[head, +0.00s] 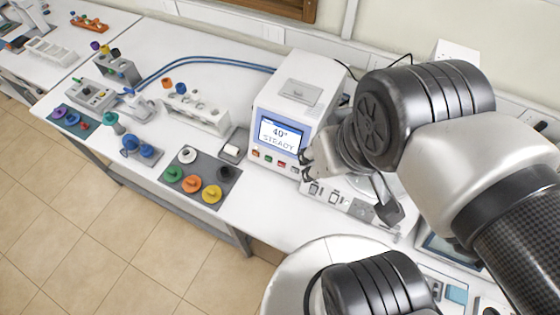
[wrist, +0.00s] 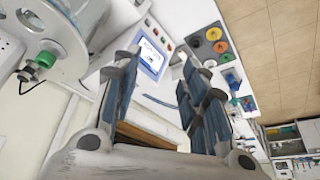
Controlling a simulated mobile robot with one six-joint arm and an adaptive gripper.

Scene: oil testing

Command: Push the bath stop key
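The white bath unit (head: 290,105) stands on the bench, its blue-framed screen (head: 281,134) reading 40° STEADY. A row of small coloured keys runs below the screen, including a green key (head: 268,159) and a red key (head: 281,163); their labels are too small to read. My gripper (head: 305,164) is just right of the key row, close to the front panel; contact cannot be told. In the wrist view the two fingers of my gripper (wrist: 158,75) stand apart with nothing between them. The screen (wrist: 151,56) shows between them, with the keys beyond.
A grey mat (head: 204,164) with several coloured knobbed pieces lies left of the bath. A white rack (head: 197,113) and blue tubes (head: 205,62) are behind it.

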